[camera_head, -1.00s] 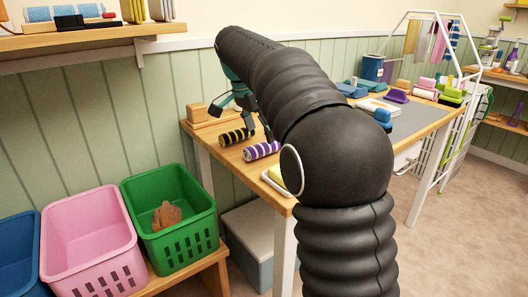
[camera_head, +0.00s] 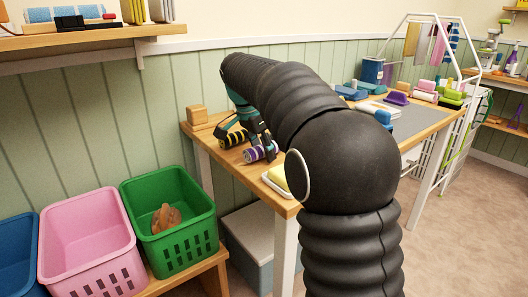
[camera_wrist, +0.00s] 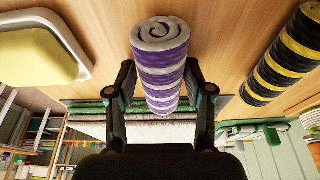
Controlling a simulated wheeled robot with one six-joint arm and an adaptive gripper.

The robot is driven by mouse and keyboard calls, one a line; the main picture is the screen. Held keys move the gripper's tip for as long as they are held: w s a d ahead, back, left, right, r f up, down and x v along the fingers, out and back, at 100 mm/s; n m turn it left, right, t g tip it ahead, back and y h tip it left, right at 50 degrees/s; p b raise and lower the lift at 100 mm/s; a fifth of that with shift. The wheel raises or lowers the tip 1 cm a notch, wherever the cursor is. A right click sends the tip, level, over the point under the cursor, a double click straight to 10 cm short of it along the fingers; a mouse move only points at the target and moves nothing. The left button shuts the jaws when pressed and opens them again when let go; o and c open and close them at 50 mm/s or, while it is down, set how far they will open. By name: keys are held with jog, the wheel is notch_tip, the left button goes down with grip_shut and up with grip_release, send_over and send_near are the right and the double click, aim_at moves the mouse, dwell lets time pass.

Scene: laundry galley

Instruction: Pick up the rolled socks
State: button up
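A rolled sock bundle with purple and white stripes (camera_head: 262,152) lies on the wooden worktable (camera_head: 222,166). It also shows in the wrist view (camera_wrist: 161,62), its spiral end facing the camera. My gripper (camera_head: 254,143) is down at this roll. In the wrist view my gripper (camera_wrist: 161,88) has one finger on each side of the roll, with narrow gaps that look open. A second roll, black and yellow striped (camera_head: 233,138), lies beside it on the table and shows at the right in the wrist view (camera_wrist: 284,58).
A pale tray with a yellow thing (camera_head: 279,179) sits near the table's front edge. A wooden block (camera_head: 197,115) stands at the back left corner. Green (camera_head: 197,203), pink (camera_head: 108,262) and blue baskets stand lower left; the green one holds a brown item.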

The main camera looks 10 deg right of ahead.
dwell(0.4)
jog(key=shift+r, duration=0.7)
notch_tip(320, 180, up, 3)
jog(key=shift+r+p, duration=0.1)
jog(key=shift+p, duration=0.3)
jog(key=s+d+r, duration=0.2)
jog(key=d, duration=0.1)
jog(key=s+d+r, duration=0.2)
jog(key=d, duration=0.1)
jog(key=s+d+r, duration=0.2)
jog(key=d, duration=0.2)
jog(key=shift+r, duration=0.2)
